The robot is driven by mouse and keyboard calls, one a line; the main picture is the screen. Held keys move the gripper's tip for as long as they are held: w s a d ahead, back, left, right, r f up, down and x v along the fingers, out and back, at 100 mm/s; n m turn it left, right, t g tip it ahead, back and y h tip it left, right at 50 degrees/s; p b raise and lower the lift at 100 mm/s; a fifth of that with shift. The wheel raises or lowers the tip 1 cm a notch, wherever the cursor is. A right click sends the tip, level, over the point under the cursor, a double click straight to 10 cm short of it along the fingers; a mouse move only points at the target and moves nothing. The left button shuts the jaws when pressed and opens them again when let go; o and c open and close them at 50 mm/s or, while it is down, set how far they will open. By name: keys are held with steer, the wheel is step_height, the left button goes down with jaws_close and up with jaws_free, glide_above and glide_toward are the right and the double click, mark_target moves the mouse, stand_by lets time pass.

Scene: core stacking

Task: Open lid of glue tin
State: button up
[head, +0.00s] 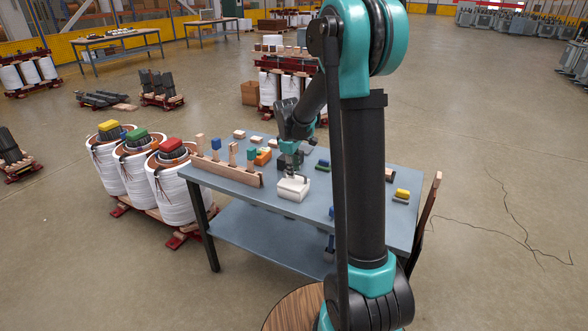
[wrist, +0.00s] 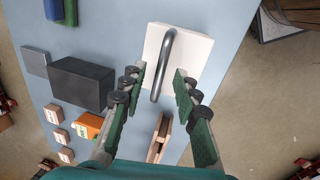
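The glue tin appears to be the white box (head: 293,189) near the front middle of the blue-grey table. In the wrist view its white square lid (wrist: 190,52) carries a bent metal bar handle (wrist: 164,62). My gripper (head: 291,168) is above the white box, pointing down. In the wrist view my gripper (wrist: 160,77) is open, its green fingers apart on either side of the handle. I see a gap between each finger and the handle. The lid looks seated flat; the body beneath it is hidden from the wrist camera.
A wooden rack (head: 225,171) with upright pieces stands left of the box on the table (head: 240,191). A dark grey block (wrist: 82,83), an orange block (wrist: 88,125) and small wooden blocks lie nearby. White-wrapped coils (head: 173,188) stand on the floor at left.

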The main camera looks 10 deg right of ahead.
jaws_close()
